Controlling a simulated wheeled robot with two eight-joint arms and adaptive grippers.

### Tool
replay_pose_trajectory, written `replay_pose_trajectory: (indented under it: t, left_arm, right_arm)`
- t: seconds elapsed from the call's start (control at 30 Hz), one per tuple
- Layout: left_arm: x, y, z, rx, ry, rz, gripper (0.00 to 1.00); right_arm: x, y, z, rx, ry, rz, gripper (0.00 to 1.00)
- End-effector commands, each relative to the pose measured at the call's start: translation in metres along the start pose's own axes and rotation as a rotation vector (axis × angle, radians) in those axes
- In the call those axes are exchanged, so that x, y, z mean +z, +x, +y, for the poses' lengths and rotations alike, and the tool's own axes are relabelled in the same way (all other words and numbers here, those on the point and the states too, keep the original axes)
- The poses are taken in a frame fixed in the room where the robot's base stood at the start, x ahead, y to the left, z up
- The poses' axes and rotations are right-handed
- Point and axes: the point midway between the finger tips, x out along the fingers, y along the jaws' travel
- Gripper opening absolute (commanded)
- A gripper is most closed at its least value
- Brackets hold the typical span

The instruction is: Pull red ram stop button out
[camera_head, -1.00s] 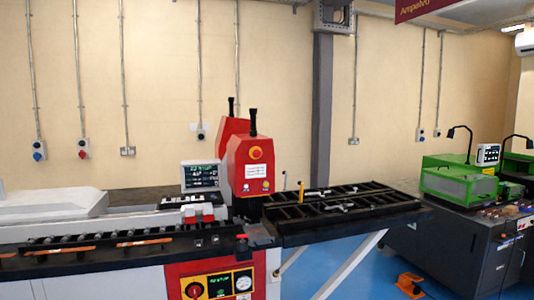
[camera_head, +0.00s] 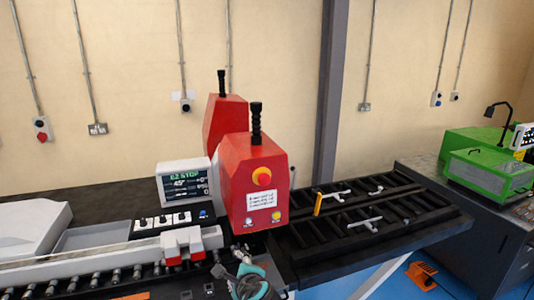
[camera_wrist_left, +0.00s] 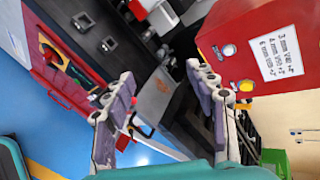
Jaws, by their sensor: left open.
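The red ram stop button (camera_head: 262,173) sits on a yellow base on the front of the red ram head (camera_head: 238,198), above a white label (camera_head: 261,200). My left gripper (camera_head: 250,270) is at the bottom of the head view, below and in front of the ram head, apart from the button. In the left wrist view my left gripper (camera_wrist_left: 160,75) is open, with nothing between its fingers. The ram head (camera_wrist_left: 225,30) fills the upper right there, with its label, white button and yellow button. The stop button is outside that view. My right gripper is not in view.
A control screen (camera_head: 184,184) and a row of small switches stand left of the ram head. A black slatted table (camera_head: 420,222) extends to the right. A roller conveyor (camera_head: 100,280) lies at lower left. The space in front of the ram head's button looks clear.

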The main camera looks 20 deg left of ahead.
Motion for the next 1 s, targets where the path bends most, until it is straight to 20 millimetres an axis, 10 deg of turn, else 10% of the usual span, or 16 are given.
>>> replay_pose_trajectory:
  t: [0.1, 0.33, 0.57, 1.0]
  left_arm:
    - [0.001, -0.014, -0.096, -0.129, 0.377, -0.116, 0.56]
    - [-0.022, -0.034, -0.197, -0.281, 0.905, -0.352, 0.56]
    - [-0.034, -0.038, -0.225, -0.319, 1.084, -0.456, 0.56]
    - [-0.021, 0.018, -0.254, -0.318, 1.087, -0.459, 0.56]
  right_arm:
    - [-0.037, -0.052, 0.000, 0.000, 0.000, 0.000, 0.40]
    - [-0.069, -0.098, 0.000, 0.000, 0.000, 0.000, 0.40]
    - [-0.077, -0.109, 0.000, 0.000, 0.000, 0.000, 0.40]
    - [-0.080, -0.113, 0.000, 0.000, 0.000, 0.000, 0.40]
